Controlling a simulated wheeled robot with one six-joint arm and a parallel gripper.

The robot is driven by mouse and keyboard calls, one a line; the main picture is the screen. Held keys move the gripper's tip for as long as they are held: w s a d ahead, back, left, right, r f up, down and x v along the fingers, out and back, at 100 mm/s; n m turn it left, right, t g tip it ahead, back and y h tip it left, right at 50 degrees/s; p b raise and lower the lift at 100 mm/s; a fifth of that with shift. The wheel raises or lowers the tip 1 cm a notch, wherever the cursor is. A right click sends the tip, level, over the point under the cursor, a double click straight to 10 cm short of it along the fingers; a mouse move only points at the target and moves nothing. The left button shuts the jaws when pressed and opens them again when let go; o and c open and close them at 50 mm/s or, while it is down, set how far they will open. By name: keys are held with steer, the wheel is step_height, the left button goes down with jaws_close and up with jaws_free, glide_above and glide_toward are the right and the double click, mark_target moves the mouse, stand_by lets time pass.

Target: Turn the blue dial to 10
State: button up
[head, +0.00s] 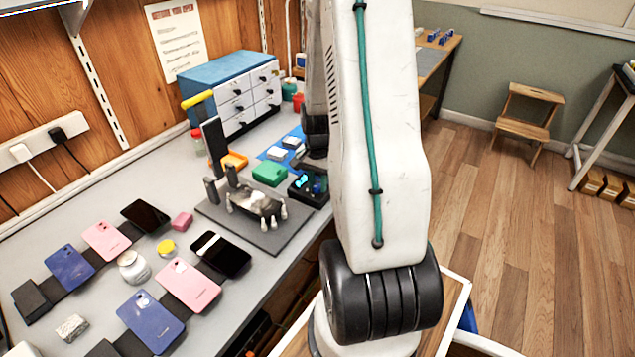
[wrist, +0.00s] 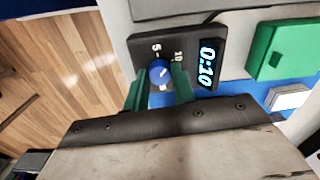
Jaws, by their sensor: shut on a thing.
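The blue dial (wrist: 157,71) sits on a small black timer box (wrist: 143,44) with a lit display (wrist: 208,54) that reads 0:10, turned sideways in the wrist view. The marks 5 and 10 show on the box near the dial. A light pointer line shows on the dial, but I cannot tell exactly which mark it meets. My gripper (wrist: 160,77) has its two green fingers on either side of the dial, shut on it. In the head view the box (head: 300,196) stands at the bench's front edge, and my arm hides much of the gripper.
A green box (wrist: 285,50) lies beside the timer, on the right in the wrist view. In the head view, a grey mat (head: 285,243) with a fixture is left of the timer. Several phones, including a pink one (head: 189,285), lie further left.

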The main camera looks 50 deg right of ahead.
mark_target(317, 186)
steer(key=shift+m, duration=1.9)
steer(key=o, duration=1)
step_height(317, 186, up, 8)
steer(key=shift+a+f, duration=0.1)
